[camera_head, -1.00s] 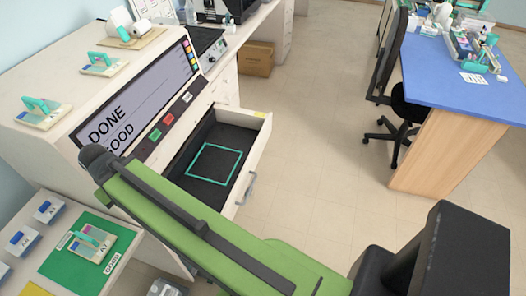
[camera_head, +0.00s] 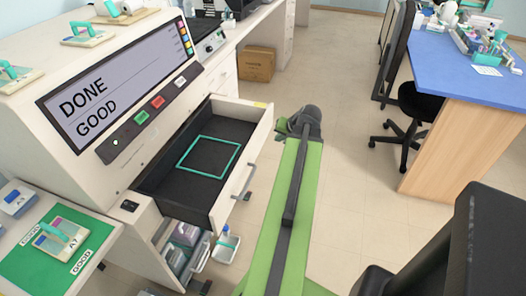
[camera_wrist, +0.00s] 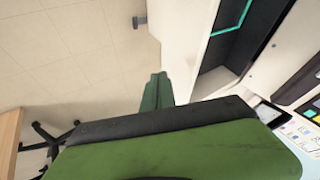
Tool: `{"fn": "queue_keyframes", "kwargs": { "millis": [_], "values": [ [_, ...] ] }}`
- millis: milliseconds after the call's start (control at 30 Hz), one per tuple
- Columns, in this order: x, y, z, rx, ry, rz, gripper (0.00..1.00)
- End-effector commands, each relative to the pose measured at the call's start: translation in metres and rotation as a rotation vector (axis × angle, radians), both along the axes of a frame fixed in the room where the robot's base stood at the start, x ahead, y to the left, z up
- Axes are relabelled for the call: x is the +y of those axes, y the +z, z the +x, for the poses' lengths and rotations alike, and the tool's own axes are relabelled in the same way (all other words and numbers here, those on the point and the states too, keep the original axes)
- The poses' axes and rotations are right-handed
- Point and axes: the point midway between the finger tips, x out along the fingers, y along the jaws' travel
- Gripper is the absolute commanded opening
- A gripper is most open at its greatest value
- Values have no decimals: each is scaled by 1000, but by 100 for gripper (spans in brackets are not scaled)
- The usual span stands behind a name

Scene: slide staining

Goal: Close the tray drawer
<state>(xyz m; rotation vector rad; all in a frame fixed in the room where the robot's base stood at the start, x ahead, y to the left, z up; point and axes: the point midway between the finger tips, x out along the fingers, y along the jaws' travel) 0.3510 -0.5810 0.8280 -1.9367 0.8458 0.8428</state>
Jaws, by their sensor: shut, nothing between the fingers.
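The tray drawer (camera_head: 243,165) is pulled out of the white staining machine (camera_head: 60,160). It has a white front with a grey handle (camera_head: 246,182), and a dark, empty inside marked with a teal square outline. My gripper (camera_wrist: 157,90) is shut and empty, its dark green fingers together. In the wrist view the drawer (camera_wrist: 184,45) lies just past the fingertips, its handle (camera_wrist: 139,21) up and to their left. In the head view my arm reaches up to the right of the drawer front, with a gap between them; my fingers are mostly hidden there.
The machine's screen (camera_head: 115,90) reads DONE and GOOD. A green mat with a slide tray (camera_head: 60,238) lies at lower left. Below the drawer are an open lower compartment and a bottle (camera_head: 226,240). A chair (camera_head: 410,120) and blue table (camera_head: 465,75) stand right; the floor between is clear.

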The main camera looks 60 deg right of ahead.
Motion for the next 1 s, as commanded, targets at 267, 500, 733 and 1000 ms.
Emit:
{"fn": "queue_keyframes", "kwargs": {
  "millis": [267, 500, 733, 1000],
  "values": [
    [-9, -9, -4, -7, -18, -4, 0],
    [-21, -53, 22, -6, -16, -3, 0],
    [-33, -91, 49, -7, -18, -3, 0],
    [-23, -80, 82, -7, -18, -3, 0]
  ]
}}
